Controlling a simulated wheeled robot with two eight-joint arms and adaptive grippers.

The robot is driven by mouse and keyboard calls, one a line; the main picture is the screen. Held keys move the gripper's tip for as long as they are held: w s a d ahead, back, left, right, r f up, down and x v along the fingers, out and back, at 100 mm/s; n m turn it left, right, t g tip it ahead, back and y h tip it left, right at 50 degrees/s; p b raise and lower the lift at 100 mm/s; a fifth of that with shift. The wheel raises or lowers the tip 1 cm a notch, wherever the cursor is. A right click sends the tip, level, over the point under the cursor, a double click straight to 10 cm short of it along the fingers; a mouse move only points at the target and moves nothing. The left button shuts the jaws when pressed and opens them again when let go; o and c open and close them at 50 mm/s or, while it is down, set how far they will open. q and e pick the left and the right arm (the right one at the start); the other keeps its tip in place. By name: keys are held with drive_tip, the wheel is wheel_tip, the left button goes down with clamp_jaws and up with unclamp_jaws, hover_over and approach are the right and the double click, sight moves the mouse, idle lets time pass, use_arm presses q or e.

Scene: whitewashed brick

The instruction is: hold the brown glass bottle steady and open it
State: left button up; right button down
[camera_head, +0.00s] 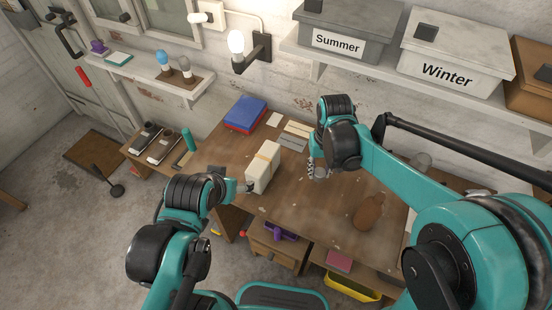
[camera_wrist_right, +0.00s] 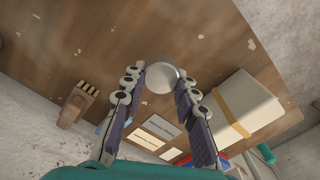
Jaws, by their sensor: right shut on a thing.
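The brown glass bottle (camera_head: 369,212) stands on the wooden workbench, right of centre in the head view. Neither gripper touches it. Its mouth is too small to make out clearly. My right gripper (camera_head: 318,172) is over the bench, left of and farther back than the bottle. In the right wrist view its fingers are shut on a grey, round-topped thing (camera_wrist_right: 162,77), seen from above; what it is cannot be told. My left gripper (camera_head: 245,187) is low at the bench's left front, close to a pale strapped box (camera_head: 262,168). Its jaw opening is not clear.
The workbench (camera_head: 308,208) has bare room between the pale box and the bottle. Blue and red books (camera_head: 245,113) lie at the back. In the wrist view a wooden brush (camera_wrist_right: 76,108) and pale cards (camera_wrist_right: 155,132) lie nearby. A shelf with storage boxes (camera_head: 344,37) overhangs the back.

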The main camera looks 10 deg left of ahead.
drive_tip(key=b, duration=0.2)
hover_over(314, 193)
wheel_tip(314, 193, down, 7)
drive_tip(key=shift+f, duration=0.15)
wheel_tip(314, 193, down, 3)
drive_tip(key=shift+s+b, duration=0.1)
drive_tip(key=shift+b, duration=0.45)
drive_tip(key=shift+f, duration=0.35)
drive_tip(key=shift+f, duration=0.1)
drive_tip(key=c, duration=1.2)
unclamp_jaws()
